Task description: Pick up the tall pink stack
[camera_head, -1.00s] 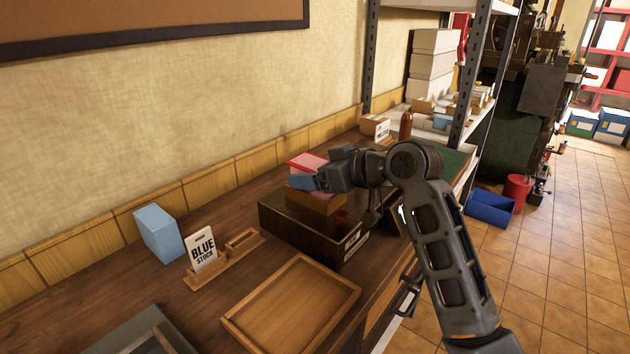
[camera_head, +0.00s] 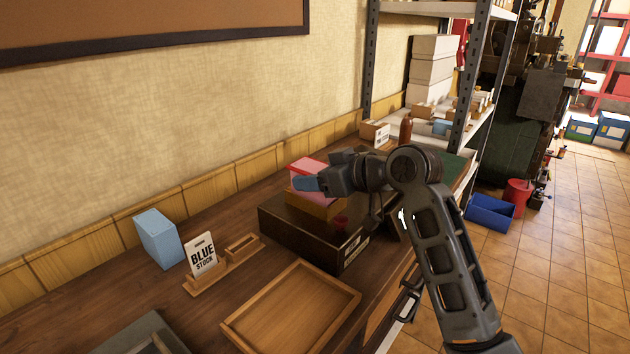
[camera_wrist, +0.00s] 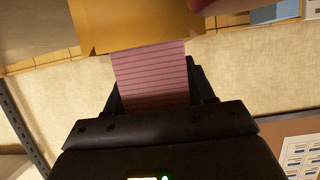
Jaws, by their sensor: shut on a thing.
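The tall pink stack (camera_head: 306,172) is over the yellow-brown block on the dark box; whether it touches the block is unclear. My gripper (camera_head: 306,184) is at the stack from the right, with a blue fingertip across its near side. In the wrist view the pink stack (camera_wrist: 152,72) shows as a lined pink block between the fingers of my gripper (camera_wrist: 155,88), which is shut on it. The stack's far side is hidden in the head view.
The dark box (camera_head: 300,228) holds the yellow-brown block (camera_head: 318,205). A blue block (camera_head: 158,236), a "BLUE STOCK" sign (camera_head: 203,255) and an empty wooden tray (camera_head: 290,312) stand on the bench at left and front. A metal shelf (camera_head: 456,130) is behind my arm.

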